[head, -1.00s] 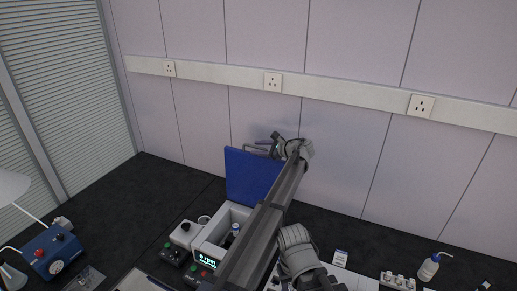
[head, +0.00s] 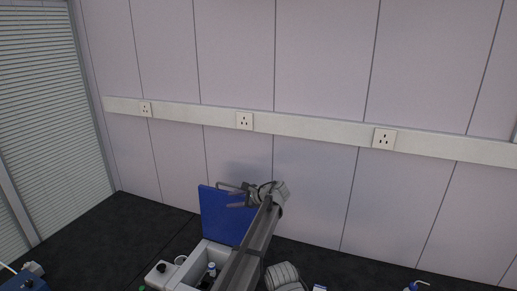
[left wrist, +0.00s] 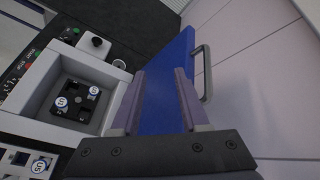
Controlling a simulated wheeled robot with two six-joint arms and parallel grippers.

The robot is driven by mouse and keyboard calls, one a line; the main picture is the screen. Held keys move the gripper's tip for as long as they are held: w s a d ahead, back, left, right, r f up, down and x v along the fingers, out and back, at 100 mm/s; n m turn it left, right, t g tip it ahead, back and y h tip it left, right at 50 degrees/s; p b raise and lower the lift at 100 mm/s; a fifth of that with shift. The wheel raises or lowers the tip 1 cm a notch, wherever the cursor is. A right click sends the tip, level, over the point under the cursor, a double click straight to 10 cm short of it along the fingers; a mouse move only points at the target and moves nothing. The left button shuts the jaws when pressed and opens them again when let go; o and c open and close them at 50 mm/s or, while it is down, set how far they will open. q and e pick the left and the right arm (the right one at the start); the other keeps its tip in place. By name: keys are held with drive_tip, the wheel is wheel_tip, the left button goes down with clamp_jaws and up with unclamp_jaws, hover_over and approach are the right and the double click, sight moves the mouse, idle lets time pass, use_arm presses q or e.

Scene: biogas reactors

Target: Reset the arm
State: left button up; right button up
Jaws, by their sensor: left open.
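My left gripper (head: 240,197) is at the end of my arm, beside the raised blue lid (head: 222,214) of a white lab device (head: 216,254). In the left wrist view its two fingers (left wrist: 160,100) are apart with nothing held between them. The blue lid (left wrist: 165,90) stands open just beyond the fingers, with a grey handle (left wrist: 206,75) on its outer side. I cannot tell whether the fingers touch the lid. Inside the device's well (left wrist: 82,100) is a dark rack holding two capped vials, one vial cap (left wrist: 62,103) nearest the left. My right gripper does not show.
The wall with its sockets (head: 245,120) rises behind the device. A blue box (head: 22,283) is cut off at the lower left. A bottle's blue top (head: 415,285) shows at the lower right. The dark bench (head: 90,232) is clear at the left.

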use_arm(q)
drive_tip(key=s+a+f+n+g+h, duration=0.2)
drive_tip(key=s+a+f+n, duration=0.15)
drive_tip(key=s, duration=0.55)
drive_tip(key=s+a+f+n+g+h, duration=0.1)
drive_tip(key=s+a+f+n+h, duration=0.2)
drive_tip(key=s, duration=0.6)
drive_tip(key=s+d+f+n+g+h, duration=0.1)
drive_tip(key=s+f+n+h, duration=0.25)
drive_tip(key=s, duration=0.65)
drive_tip(key=s+f+n+g+h, duration=0.15)
drive_tip(key=s+n, duration=0.25)
drive_tip(key=s, duration=0.5)
drive_tip(key=s+d+f+m+b, duration=0.1)
drive_tip(key=s+d+f+b, duration=0.1)
drive_tip(key=d+f+b, duration=0.2)
drive_tip(key=s+d+f+b, duration=0.2)
drive_tip(key=d+f+b, duration=0.2)
drive_tip(key=f+b, duration=0.7)
drive_tip(key=s+d+f+m+b, duration=0.1)
drive_tip(key=s+d+f+b, duration=0.2)
drive_tip(key=f+b, duration=0.4)
drive_tip(key=shift+d+f+m+g+b, duration=0.3)
drive_tip(key=shift+d+f+g, duration=0.05)
drive_tip(key=shift+d, duration=0.05)
